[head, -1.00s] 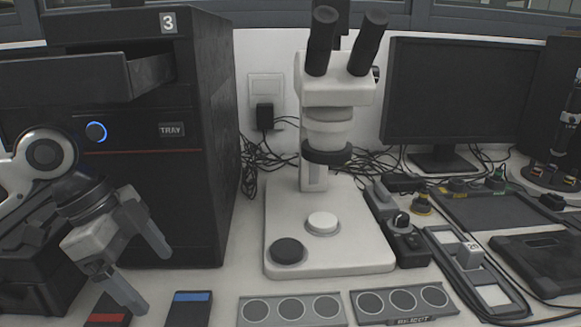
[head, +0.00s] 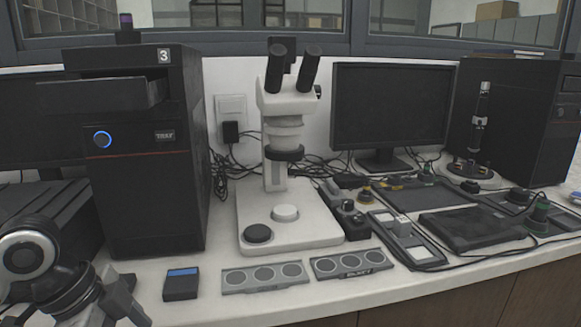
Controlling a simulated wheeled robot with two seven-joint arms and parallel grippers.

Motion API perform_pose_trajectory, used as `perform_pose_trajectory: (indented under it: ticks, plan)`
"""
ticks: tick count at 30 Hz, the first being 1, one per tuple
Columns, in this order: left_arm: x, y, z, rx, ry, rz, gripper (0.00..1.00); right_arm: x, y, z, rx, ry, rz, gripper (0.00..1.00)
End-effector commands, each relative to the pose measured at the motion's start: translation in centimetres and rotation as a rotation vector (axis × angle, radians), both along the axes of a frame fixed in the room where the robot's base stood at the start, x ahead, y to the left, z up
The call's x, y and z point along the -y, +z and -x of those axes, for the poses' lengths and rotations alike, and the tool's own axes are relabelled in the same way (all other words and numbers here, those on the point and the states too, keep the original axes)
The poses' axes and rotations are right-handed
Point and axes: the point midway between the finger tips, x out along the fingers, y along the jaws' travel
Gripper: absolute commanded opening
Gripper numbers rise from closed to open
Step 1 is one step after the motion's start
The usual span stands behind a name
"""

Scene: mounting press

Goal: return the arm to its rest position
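My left gripper (head: 128,304) is at the bottom left corner, low in front of the black press unit, with its lower part cut off by the picture edge. Its fingers look apart, and I see nothing between them. The black unit marked 3 (head: 155,190) stands behind it, with a lit blue ring button and its upper drawer (head: 115,95) pulled out. The gripper is apart from the drawer. My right gripper is not in view.
A blue-striped block (head: 181,284) lies near the gripper. Dimpled grey plates (head: 264,277) lie along the front of the white bench. A microscope (head: 283,150), a monitor (head: 390,108) and a dark pad (head: 470,228) stand farther right. Cables run behind.

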Motion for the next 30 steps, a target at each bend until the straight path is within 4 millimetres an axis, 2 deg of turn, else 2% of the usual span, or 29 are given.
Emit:
perform_pose_trajectory:
  ticks: [8,12,14,20,28,30]
  plan:
    - [4.1,-6.4,1.6,0.008,0.123,0.034,0.85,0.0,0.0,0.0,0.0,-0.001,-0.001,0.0]
    - [6.5,-10.6,3.9,0.01,0.322,0.077,0.85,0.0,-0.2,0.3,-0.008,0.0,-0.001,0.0]
    - [6.9,-12.0,5.0,0.008,0.434,0.086,0.85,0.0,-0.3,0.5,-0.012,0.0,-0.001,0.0]
    - [5.8,-15.1,8.8,-0.014,0.77,0.059,0.85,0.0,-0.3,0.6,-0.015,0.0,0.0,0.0]
    - [2.4,-17.4,14.7,-0.053,1.14,-0.066,0.85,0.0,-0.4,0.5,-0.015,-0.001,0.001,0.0]
    - [3.0,-17.2,13.1,0.0,1.113,-0.009,0.85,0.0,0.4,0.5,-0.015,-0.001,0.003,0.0]
